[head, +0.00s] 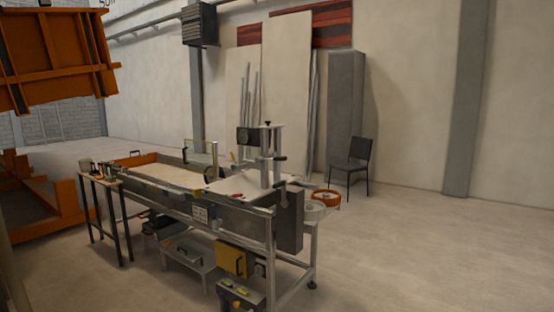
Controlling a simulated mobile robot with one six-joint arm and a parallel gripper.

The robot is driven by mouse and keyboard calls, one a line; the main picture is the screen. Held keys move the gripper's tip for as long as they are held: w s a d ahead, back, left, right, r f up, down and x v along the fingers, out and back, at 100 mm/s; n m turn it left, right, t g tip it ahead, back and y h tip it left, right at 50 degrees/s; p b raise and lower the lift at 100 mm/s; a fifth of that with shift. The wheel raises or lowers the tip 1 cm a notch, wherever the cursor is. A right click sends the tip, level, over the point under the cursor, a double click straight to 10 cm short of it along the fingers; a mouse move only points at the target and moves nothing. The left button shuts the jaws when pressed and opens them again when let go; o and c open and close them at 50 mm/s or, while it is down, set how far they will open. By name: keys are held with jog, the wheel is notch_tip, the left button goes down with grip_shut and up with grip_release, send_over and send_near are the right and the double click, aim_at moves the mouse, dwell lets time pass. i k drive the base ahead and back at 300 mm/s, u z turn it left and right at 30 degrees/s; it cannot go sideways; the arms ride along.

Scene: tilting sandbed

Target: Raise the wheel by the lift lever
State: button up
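The sandbed (238,212) is a long metal trough on a frame, with pale sand (165,177) in it. A frame with upright posts (265,160) stands over its near right part. A small dark-handled lever (280,158) sticks out to the right from these posts; it looks like the lift lever, but its exact position is too small to tell. A dark round shape (209,171) at the trough's middle may be the wheel; I cannot tell whether it touches the sand. My gripper is not in view.
A small dark-legged side table (107,181) with small items stands at the trough's left end. Below the trough are a low bench (188,256) and a yellow box (231,259). The right floor is clear.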

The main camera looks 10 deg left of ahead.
aim_at(271, 159)
jog(key=u, duration=0.2)
jog(key=i, duration=1.3)
jog(key=u, duration=0.5)
